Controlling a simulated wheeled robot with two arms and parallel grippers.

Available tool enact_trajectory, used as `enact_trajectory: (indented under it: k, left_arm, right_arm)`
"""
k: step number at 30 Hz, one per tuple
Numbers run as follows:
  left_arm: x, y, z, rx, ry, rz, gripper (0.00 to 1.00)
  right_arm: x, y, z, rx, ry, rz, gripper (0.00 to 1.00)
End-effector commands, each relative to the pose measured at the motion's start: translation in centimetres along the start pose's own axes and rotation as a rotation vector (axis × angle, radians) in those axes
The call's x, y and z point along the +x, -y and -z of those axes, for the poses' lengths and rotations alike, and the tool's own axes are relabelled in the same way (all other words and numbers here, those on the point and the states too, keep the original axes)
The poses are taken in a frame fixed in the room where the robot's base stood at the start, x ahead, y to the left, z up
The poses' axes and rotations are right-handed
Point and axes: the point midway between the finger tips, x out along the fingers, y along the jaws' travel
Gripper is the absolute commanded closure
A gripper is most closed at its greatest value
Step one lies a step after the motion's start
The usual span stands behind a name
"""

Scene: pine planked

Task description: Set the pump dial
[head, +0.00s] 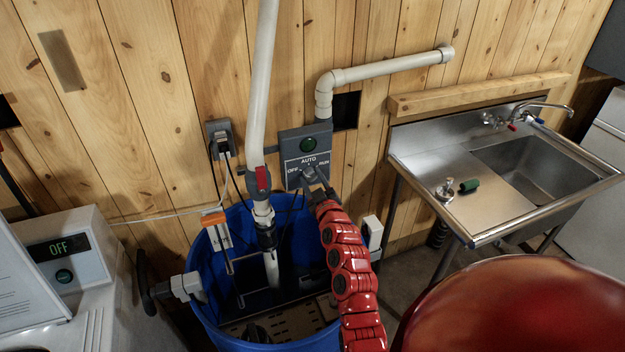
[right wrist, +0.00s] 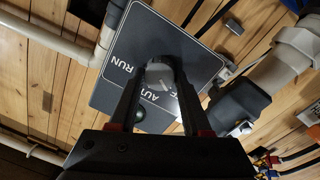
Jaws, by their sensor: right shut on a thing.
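The pump control box (head: 305,156) is a grey plate on the plank wall, marked OFF at left, AUTO on top and RUN at right. A green round button (head: 308,144) sits above the lettering. My right gripper (head: 314,181) reaches the dial from below and hides most of it. In the right wrist view the round grey dial (right wrist: 160,74) sits between the fingertips of my right gripper (right wrist: 158,68), which is shut on it. A pale mark shows on the dial's lower edge, near the AUTO lettering; its exact setting is unclear. My left gripper is out of view.
A blue barrel (head: 210,270) with pipes and a red-handled valve (head: 262,180) stands below the box. A vertical white pipe (head: 262,80) runs close to its left. A steel sink (head: 540,170) is at right, a white machine reading OFF (head: 62,247) at left.

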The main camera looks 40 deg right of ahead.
Motion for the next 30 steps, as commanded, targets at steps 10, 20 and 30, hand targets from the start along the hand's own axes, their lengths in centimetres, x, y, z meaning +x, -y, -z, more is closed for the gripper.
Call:
enact_trajectory:
  k: [10, 20, 30]
  left_arm:
    - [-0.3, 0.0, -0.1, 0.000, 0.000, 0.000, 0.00]
    - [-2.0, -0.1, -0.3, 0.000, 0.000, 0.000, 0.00]
    - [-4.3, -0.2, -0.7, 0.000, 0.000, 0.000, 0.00]
  right_arm:
    - [0.0, 0.0, -0.1, 0.030, 0.001, 0.000, 1.00]
    - [0.0, -0.1, -0.3, 0.226, 0.010, 0.002, 1.00]
    - [0.0, -0.1, -0.3, 0.546, 0.027, 0.012, 1.00]
